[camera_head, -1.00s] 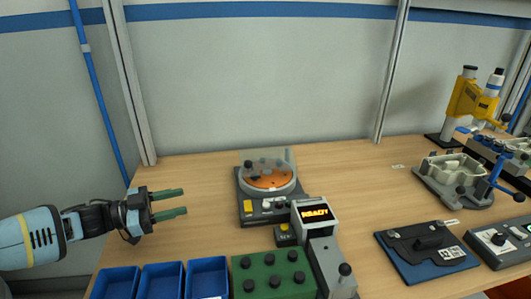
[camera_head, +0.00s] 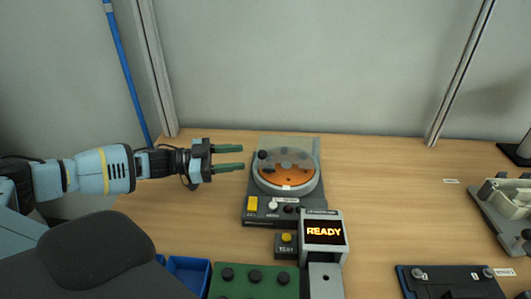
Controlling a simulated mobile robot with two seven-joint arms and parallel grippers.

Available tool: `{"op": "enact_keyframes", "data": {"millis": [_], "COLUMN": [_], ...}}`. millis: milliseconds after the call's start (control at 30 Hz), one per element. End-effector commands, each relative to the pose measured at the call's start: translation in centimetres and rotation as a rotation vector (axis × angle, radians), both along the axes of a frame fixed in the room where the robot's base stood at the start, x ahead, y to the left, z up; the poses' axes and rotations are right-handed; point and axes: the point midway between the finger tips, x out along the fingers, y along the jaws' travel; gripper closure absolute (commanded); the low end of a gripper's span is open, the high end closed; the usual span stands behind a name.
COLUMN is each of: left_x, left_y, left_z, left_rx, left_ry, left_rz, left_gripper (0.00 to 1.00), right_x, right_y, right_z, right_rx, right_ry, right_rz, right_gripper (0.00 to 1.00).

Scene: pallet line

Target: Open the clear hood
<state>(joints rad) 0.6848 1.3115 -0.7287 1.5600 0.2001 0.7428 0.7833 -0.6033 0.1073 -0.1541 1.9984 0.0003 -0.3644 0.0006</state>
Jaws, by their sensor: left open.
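The clear hood (camera_head: 290,155) is a transparent round cover over an orange disc (camera_head: 286,173) on a grey tabletop device (camera_head: 256,214). The hood looks lowered over the disc. A dark round knob (camera_head: 262,155) shows at its left side. My left gripper (camera_head: 242,157) is open and empty, with two green fingers pointing right. Its fingertips are just left of the hood and knob, with a small gap in the picture. I cannot tell its exact height above the table. My right gripper is not in view.
A display (camera_head: 323,231) reading READY and a yellow-button TEST box (camera_head: 286,244) stand in front of the device. A green block with dark knobs (camera_head: 254,286) and a blue bin (camera_head: 189,270) are at the front.

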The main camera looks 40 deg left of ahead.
Motion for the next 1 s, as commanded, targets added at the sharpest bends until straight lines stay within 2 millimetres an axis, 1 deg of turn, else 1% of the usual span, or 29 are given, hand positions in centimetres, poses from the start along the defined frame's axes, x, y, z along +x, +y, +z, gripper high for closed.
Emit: {"op": "enact_keyframes", "data": {"millis": [167, 400, 533, 700, 967, 1000], "left_x": [1.2, 3.7, 4.6, 5.1, 5.2, 5.2], "left_y": [-1.3, -4.0, -5.0, -5.6, -5.6, -5.6], "left_z": [0.2, 0.4, 0.3, 0.1, 0.1, 0.1], "left_rx": [-0.003, -0.002, -0.002, 0.000, 0.000, 0.000], "left_ry": [-0.006, -0.007, -0.004, -0.002, -0.001, -0.001], "left_rz": [0.000, -0.001, 0.000, 0.001, 0.000, 0.000], "left_gripper": [0.56, 0.56, 0.56, 0.56, 0.56, 0.61], "right_x": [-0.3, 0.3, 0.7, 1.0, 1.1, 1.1], "right_y": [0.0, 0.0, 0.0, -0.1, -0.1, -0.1], "right_z": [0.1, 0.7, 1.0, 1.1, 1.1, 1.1], "right_rx": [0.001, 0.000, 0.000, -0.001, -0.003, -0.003], "right_ry": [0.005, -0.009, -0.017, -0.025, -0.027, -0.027], "right_rz": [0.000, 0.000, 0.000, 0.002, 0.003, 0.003], "right_gripper": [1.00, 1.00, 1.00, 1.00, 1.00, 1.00]}}
